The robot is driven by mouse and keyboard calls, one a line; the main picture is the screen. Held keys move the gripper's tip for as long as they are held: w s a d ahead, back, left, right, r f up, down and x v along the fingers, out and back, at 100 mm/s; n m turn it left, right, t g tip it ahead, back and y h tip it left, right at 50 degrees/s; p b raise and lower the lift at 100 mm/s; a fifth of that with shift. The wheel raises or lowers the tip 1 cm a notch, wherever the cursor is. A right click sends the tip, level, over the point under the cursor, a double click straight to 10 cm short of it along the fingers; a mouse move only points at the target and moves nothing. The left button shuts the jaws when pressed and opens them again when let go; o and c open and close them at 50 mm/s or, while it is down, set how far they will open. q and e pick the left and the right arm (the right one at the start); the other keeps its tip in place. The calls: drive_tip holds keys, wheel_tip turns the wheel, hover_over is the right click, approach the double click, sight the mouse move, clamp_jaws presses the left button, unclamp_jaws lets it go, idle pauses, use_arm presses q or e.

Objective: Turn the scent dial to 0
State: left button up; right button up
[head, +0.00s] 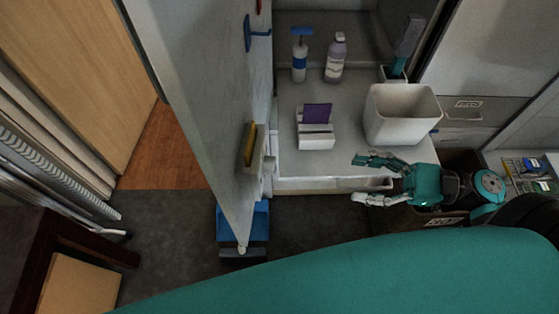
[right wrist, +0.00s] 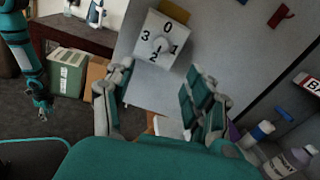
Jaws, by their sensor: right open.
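The scent dial (right wrist: 160,44) is a white square box with a round knob, marked 0, 1, 2 and 3, in the upper middle of the right wrist view. A small dark mark on the knob seems to lie towards the 2, but it is too small to be sure. In the head view the dial (head: 259,152) shows edge-on, fixed to the grey partition. My right gripper (head: 360,179) is open and empty, to the right of the dial and apart from it. It also shows in the right wrist view (right wrist: 160,82). My left gripper (right wrist: 42,102) hangs at the left there; its jaws are unclear.
The grey partition (head: 215,90) stands upright left of the counter (head: 350,95). The counter holds a white bin (head: 402,115), two bottles and a white holder (head: 316,135) with a purple item. A blue dustpan (head: 243,222) is low by the partition. Space between gripper and dial looks clear.

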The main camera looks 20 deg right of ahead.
sight(270, 166)
drive_tip(key=p+x, duration=0.4)
drive_tip(key=x, duration=1.1)
drive_tip(key=shift+w, duration=0.25)
drive_tip(key=shift+f, duration=0.1)
clamp_jaws()
